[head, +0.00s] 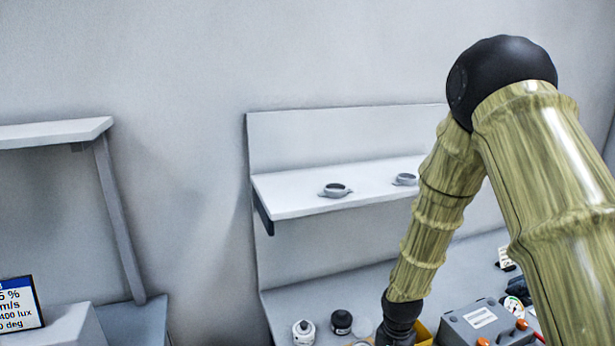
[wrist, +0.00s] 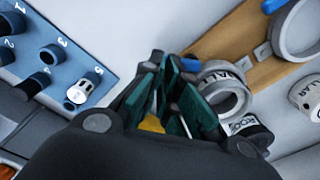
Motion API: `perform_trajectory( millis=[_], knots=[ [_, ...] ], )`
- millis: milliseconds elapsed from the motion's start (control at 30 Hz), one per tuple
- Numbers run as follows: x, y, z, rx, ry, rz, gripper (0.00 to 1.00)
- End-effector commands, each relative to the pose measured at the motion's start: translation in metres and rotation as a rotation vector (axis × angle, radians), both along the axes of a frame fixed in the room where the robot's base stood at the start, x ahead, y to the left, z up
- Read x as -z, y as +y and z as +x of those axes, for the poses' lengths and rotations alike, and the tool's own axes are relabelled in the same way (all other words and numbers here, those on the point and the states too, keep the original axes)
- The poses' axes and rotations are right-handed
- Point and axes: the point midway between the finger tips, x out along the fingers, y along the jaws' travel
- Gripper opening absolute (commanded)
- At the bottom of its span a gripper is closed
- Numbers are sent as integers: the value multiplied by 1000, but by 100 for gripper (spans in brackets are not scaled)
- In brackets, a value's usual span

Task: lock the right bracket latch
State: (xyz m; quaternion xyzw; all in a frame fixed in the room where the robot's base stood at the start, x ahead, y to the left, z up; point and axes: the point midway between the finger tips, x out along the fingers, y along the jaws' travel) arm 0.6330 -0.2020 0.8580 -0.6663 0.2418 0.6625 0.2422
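In the head view two small grey ring brackets sit on the white wall shelf (head: 300,195). The right bracket (head: 404,180) is partly beside my arm's outline, and the left bracket (head: 335,190) is in clear view. A latch on the right bracket is too small to make out. My gripper is below or behind my arm in the head view. In the wrist view my gripper (wrist: 168,68) shows dark green finger pads close together, pointing down at the work surface. Nothing is clearly held between them, and I cannot tell how far apart the tips are.
A blue numbered rack (wrist: 52,55) stands left in the wrist view, with a wooden board (wrist: 222,45) and ring collars (wrist: 225,90) right. In the head view a grey box (head: 460,328) and small bottles (head: 303,331) stand below the shelf. A display (head: 18,308) is at left.

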Motion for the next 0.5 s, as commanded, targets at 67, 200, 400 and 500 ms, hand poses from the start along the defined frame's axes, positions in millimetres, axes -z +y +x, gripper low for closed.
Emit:
perform_trajectory(
  millis=[67,200,400,500],
  knots=[
    [7,-1,-9,-1,19,-2,0],
    [7,0,-12,-1,20,-2,0],
    [7,2,-17,-2,19,-2,0],
    [7,3,-18,-2,19,-2,0]
  ],
)
